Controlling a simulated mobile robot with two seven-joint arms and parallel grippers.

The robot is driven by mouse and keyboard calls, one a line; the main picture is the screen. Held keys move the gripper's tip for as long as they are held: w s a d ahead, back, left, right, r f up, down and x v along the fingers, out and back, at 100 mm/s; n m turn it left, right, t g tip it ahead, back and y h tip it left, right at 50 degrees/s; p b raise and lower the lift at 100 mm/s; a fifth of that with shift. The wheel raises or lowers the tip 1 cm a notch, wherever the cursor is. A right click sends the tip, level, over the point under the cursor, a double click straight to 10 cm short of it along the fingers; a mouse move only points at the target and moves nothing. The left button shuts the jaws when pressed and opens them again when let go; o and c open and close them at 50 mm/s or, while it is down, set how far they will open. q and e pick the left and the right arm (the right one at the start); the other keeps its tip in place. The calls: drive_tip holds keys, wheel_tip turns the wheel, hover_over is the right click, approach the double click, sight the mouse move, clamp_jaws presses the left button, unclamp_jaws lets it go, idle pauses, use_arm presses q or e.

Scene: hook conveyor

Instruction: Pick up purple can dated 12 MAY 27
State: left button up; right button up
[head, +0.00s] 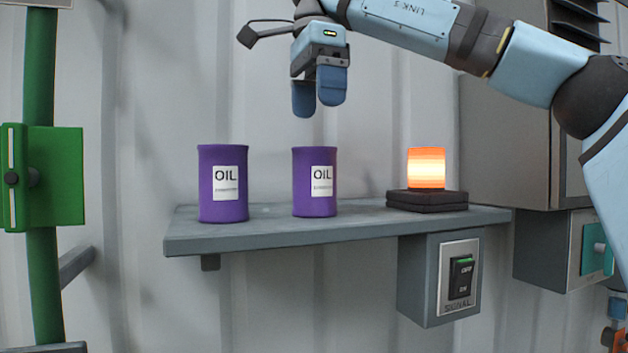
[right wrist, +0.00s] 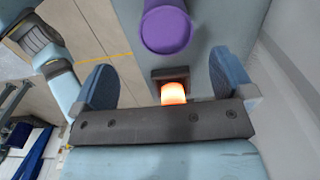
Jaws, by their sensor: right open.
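Two purple cans with white OIL labels stand upright on a grey shelf: the left can (head: 223,184) and the right can (head: 315,182). Small print under OIL on each label is too small to read, so I cannot tell the dates. My right gripper (head: 318,98) is open and empty, pointing down above the right can, with a clear gap to it. In the right wrist view its two blue fingers are spread wide (right wrist: 164,78). One purple can (right wrist: 166,30) shows there from above, beyond the fingers; I cannot tell which. My left gripper is not in view.
A glowing orange lamp (head: 427,168) on a dark base stands on the shelf (head: 270,232), right of the cans. A switch box (head: 440,280) hangs below the shelf. A green post (head: 42,130) stands at the left. The shelf between the cans is bare.

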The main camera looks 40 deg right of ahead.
sight(315, 164)
drive_tip(key=f, duration=0.2)
drive_tip(key=w+f, duration=0.1)
drive_tip(key=f, duration=0.1)
drive_tip(key=shift+d+f, duration=0.15)
drive_tip(key=shift+d, duration=0.05)
drive_tip(key=shift+s+a+f, duration=0.15)
drive_tip(key=shift+s+f, duration=0.1)
drive_tip(key=shift+f, duration=0.35)
drive_tip(key=f, duration=0.4)
drive_tip(key=shift+w+d+f, duration=0.15)
drive_tip(key=shift+w+d, duration=0.05)
drive_tip(key=shift+w, duration=0.05)
drive_tip(key=shift+s+a, duration=0.15)
drive_tip(key=shift+s, duration=0.05)
drive_tip(key=shift+c, duration=0.7)
drive_tip(key=c, duration=1.1)
